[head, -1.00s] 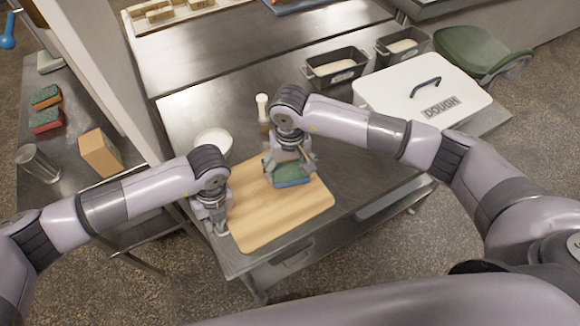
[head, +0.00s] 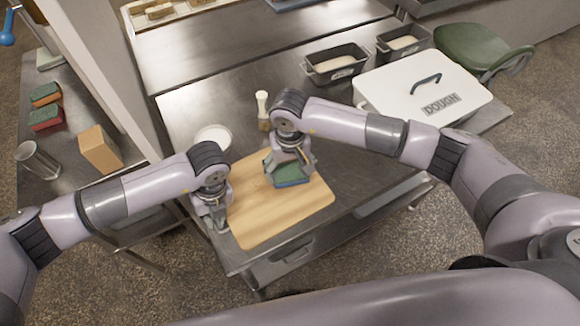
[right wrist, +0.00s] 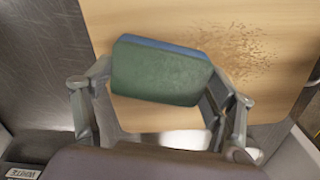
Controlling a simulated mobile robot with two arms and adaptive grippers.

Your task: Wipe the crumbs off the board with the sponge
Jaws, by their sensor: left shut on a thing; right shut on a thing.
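The wooden board (head: 260,220) lies on the steel table; it also shows in the right wrist view (right wrist: 130,15). My left gripper (head: 217,221) is shut on the board's left edge. My right gripper (head: 289,168) is shut on the sponge, over the board's far right part. The sponge (head: 292,180) is green with a blue layer; in the right wrist view the sponge (right wrist: 160,72) sits between the fingers (right wrist: 160,85). I cannot tell whether it touches the board. Brown crumbs (right wrist: 238,52) are scattered on the board beside the sponge. They are too small to make out in the head view.
The white dough box (head: 422,85) and two dark loaf tins (head: 335,64) are at the back right. Spare sponges (head: 46,117) and a cardboard box (head: 100,150) lie on the left table.

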